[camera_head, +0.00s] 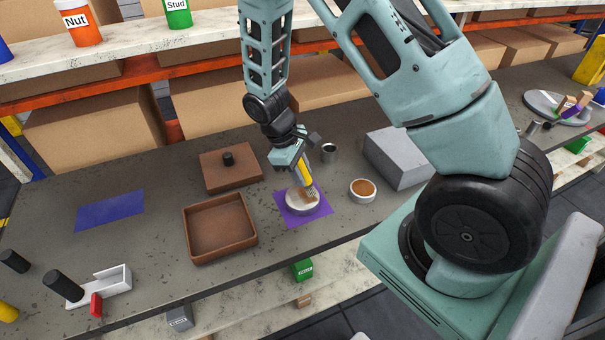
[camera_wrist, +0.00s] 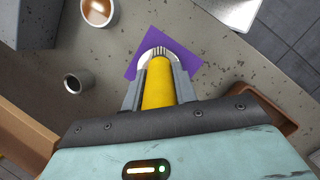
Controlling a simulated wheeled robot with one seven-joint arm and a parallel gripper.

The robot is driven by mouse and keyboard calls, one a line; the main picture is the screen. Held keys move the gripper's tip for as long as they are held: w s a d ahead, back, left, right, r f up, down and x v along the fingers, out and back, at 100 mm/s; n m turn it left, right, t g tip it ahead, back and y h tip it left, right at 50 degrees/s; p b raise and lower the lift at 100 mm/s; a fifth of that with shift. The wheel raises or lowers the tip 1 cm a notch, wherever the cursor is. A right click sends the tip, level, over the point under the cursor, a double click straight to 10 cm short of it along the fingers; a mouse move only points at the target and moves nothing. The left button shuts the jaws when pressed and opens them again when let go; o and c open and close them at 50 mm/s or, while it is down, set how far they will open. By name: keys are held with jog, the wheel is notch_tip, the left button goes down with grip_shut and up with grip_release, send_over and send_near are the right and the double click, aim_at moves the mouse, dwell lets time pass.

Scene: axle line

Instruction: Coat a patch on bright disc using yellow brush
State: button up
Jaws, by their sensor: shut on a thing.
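The bright disc (camera_head: 302,203) lies on a purple mat (camera_head: 318,211) on the dark workbench, with a brownish area on its top. My gripper (camera_head: 301,167) is shut on the yellow brush (camera_head: 304,176), which points down with its bristles at the disc. I cannot tell for sure whether the bristles touch it. In the wrist view, the yellow handle (camera_wrist: 158,86) sits between my fingers and hides most of the disc (camera_wrist: 172,48). A small white cup of orange-brown liquid (camera_head: 362,189) stands right of the mat.
A brown open tray (camera_head: 220,228) and a brown lidded box (camera_head: 231,166) are left of the mat. A metal cup (camera_head: 329,152) stands behind it. A grey block (camera_head: 396,158) is at the right. A blue mat (camera_head: 110,211) lies clear at the left.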

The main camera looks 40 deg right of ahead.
aim_at(301, 160)
jog(key=shift+r+p, duration=1.25)
jog(key=shift+r, duration=0.65)
jog(key=shift+d, duration=0.15)
